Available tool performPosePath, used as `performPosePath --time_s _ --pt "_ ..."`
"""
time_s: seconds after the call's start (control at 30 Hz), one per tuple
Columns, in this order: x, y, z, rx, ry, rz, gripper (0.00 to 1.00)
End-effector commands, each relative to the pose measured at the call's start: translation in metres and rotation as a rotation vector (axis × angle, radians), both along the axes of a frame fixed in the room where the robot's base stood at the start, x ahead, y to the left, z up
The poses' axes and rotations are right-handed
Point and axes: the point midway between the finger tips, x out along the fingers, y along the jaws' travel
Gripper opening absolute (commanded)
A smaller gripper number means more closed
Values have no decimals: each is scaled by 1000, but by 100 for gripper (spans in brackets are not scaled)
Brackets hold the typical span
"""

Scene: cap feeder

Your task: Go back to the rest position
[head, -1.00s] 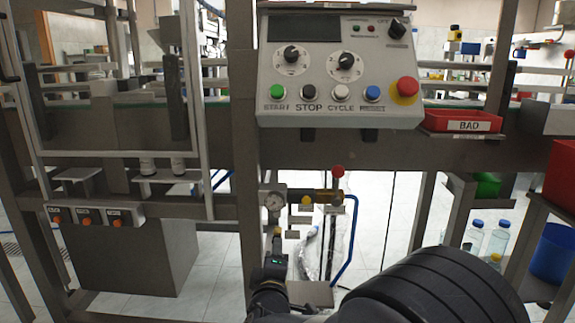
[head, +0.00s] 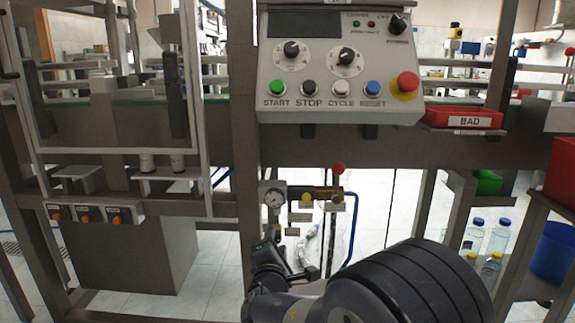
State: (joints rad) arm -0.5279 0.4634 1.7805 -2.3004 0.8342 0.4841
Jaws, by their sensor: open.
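My gripper (head: 308,268) is at the bottom centre of the head view, at the end of my dark, bent arm. It is small and partly hidden by my own arm, but it appears open, with nothing visible in it. It is in front of the machine frame, below the pressure gauge (head: 273,198) and the valve with the red knob (head: 338,169). I cannot tell its exact distance from them.
The control panel (head: 340,62) with START, STOP, CYCLE and RESET buttons is above. A red BAD bin (head: 462,117) is to its right. Clear bottles (head: 497,237) and a blue bin (head: 553,254) stand lower right. A blue hose (head: 351,232) hangs near my arm.

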Motion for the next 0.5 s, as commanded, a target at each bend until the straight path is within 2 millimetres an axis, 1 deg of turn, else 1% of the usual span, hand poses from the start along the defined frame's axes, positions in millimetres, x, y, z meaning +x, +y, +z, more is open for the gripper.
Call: performPosePath --time_s 0.5 --pt "0 1 0 -428 14 0 44"
